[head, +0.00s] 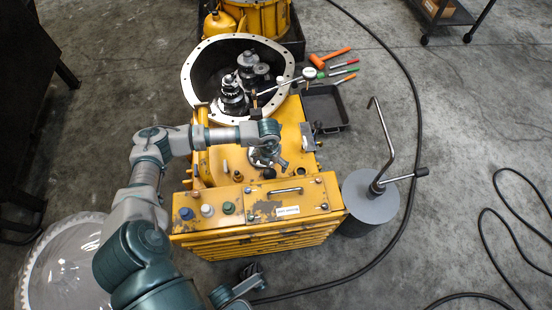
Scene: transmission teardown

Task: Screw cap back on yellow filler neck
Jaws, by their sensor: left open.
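The yellow transmission housing (290,143) stands in the middle of the head view. My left gripper (270,165) is open above its top deck, over a round grey part that it largely hides. I cannot tell whether its fingers touch that part. A short yellowish stub (225,166) and a small dark-topped fitting (238,176) stand left of the gripper. I cannot tell which is the filler neck. Blue (186,213), white (207,210) and green (228,208) caps sit on the front box. My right gripper (254,275) is low at the bottom edge, apart from the housing; its jaws are unclear.
An open bell housing (187,80) with gears stands behind. A black tray (335,106) and several hand tools (330,58) lie at the back right. A grey drum (365,207) with a bent crank stands right of the box. A hose (408,150) curves over the floor.

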